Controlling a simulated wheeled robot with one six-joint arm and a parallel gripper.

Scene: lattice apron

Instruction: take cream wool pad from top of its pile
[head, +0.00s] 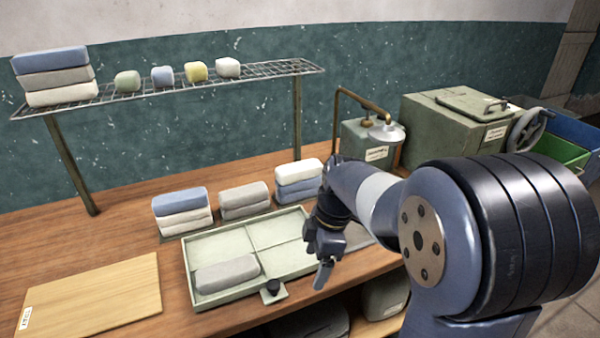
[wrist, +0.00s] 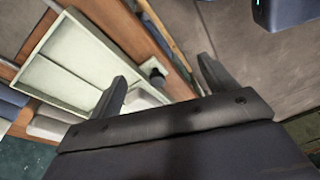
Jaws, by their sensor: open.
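The cream wool pad (head: 298,168) lies on top of the right pile on the bench in the head view, with blue pads (head: 299,188) under it. My gripper (head: 322,262) is open and empty, in front of and below that pile, by the right edge of the tray. Its two spread fingers show in the wrist view (wrist: 164,82). I cannot clearly make out the cream pad in the wrist view. My arm passes close to the right side of the pile in the head view.
A pale green divided tray (head: 190,267) holds a grey pad (head: 227,273) at front left; it also shows in the wrist view (wrist: 75,65). A blue-topped pile (head: 181,203) and a grey pile (head: 244,198) stand left of the cream-topped one.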

